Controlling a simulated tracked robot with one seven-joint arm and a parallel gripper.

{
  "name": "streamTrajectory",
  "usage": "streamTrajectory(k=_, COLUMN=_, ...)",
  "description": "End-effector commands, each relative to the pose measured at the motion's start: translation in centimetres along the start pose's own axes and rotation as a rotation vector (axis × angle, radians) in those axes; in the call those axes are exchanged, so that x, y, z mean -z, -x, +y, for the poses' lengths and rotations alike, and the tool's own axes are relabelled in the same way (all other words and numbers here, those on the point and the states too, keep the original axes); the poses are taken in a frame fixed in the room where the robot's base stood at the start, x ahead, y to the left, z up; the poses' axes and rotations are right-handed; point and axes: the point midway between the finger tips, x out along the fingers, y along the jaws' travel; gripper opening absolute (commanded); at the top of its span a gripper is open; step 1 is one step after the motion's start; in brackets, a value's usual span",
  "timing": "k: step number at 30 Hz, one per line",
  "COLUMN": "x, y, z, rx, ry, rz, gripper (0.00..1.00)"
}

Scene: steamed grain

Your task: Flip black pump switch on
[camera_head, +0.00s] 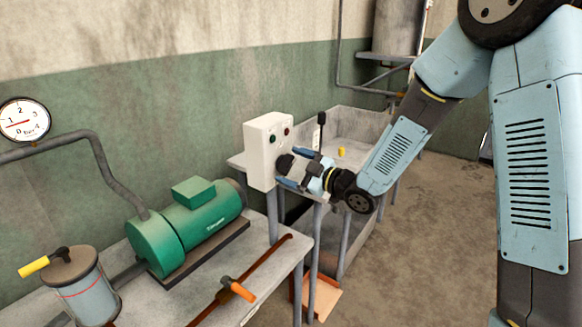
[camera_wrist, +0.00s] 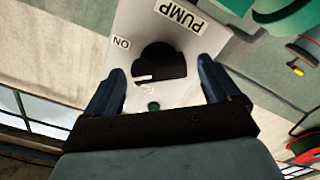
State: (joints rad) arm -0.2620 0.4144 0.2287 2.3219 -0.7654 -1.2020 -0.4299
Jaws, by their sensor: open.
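The white control box (camera_head: 258,150) stands on the bench end, with a green and a red button on its face. The black pump switch (camera_wrist: 160,62) is a round knob with a raised grip and a white mark, under a PUMP label (camera_wrist: 180,14) and beside an ON label (camera_wrist: 121,43), both upside down in the wrist view. The white mark points to the left there, not straight at ON. My gripper (camera_head: 283,170) faces the box. In the wrist view my open fingers (camera_wrist: 162,72) lie either side of the knob; I cannot tell whether they touch it.
A green pump motor (camera_head: 195,220) sits on the bench left of the box. A gauge (camera_head: 24,119) hangs on the pipe. An orange-handled lever (camera_head: 238,290) and a yellow-handled canister (camera_head: 80,285) are nearer. A grey trough (camera_head: 350,125) stands behind my gripper.

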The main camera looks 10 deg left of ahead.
Motion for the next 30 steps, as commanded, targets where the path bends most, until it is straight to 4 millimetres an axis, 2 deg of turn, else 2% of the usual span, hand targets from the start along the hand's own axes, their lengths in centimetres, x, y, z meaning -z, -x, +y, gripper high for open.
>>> streamTrajectory(k=4, x=0.03, y=-0.73, z=-0.04, rx=0.001, ry=0.000, rz=0.000, gripper=0.89)
streamTrajectory(k=13, x=0.02, y=-0.83, z=-0.01, rx=0.000, ry=0.000, rz=0.000, gripper=0.88)
streamTrajectory(k=30, x=0.04, y=-0.84, z=-0.04, rx=0.001, ry=0.000, rz=0.000, gripper=0.34)
